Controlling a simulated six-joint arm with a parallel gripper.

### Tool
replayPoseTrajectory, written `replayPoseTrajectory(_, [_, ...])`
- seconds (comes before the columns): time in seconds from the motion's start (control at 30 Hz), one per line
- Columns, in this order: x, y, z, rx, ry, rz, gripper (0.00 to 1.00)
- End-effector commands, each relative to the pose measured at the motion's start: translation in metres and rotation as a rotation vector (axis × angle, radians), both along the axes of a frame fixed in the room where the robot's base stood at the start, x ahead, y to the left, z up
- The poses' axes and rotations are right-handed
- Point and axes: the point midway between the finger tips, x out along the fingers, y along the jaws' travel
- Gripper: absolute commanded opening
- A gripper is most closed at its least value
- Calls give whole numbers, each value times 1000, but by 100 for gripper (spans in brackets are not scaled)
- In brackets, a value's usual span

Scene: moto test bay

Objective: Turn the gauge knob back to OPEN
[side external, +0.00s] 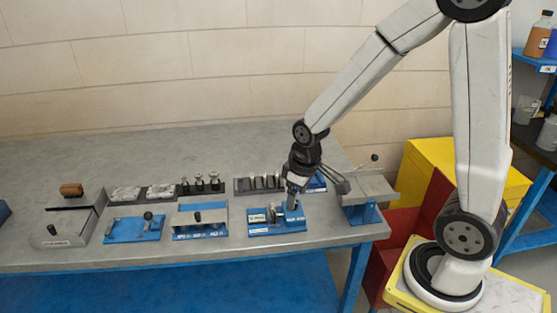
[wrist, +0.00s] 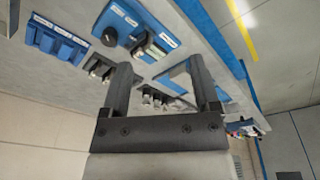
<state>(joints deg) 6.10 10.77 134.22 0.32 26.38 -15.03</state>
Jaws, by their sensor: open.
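A blue panel (side external: 262,231) with pale labels stands near the bench's front edge in the side view. My gripper (side external: 292,200) points down over its right part and hides some of it. The wrist view shows what looks like the same blue panel (wrist: 129,9), with a round black knob (wrist: 110,36) and a metal and black fitting (wrist: 150,46). I cannot read the labels or the knob's setting. My gripper (wrist: 159,68) is open, with nothing seen between its two fingers. The knob lies beyond the left finger in that view, and I cannot tell whether anything touches.
A blue station (side external: 200,219) and a blue plate (side external: 133,229) stand to the left. A dark rack of pegs (side external: 240,186) stands behind. A grey vise-like fixture (side external: 366,188) with a lever is close on the right. Bare bench (side external: 180,258) lies along the front.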

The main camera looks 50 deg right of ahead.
Motion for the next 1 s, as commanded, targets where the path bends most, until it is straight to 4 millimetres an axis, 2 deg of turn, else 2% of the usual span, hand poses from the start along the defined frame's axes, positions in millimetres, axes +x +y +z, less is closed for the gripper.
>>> replayPoseTrajectory(0.1, [23,-23,-9,-9,44,67,79])
replayPoseTrajectory(0.23, [44,-48,-19,-11,86,148,79])
replayPoseTrajectory(0.5, [69,-88,-38,0,145,273,79])
replayPoseTrajectory(0.67, [72,-96,-41,4,155,300,79])
replayPoseTrajectory(1.0, [72,-96,-47,5,157,302,79])
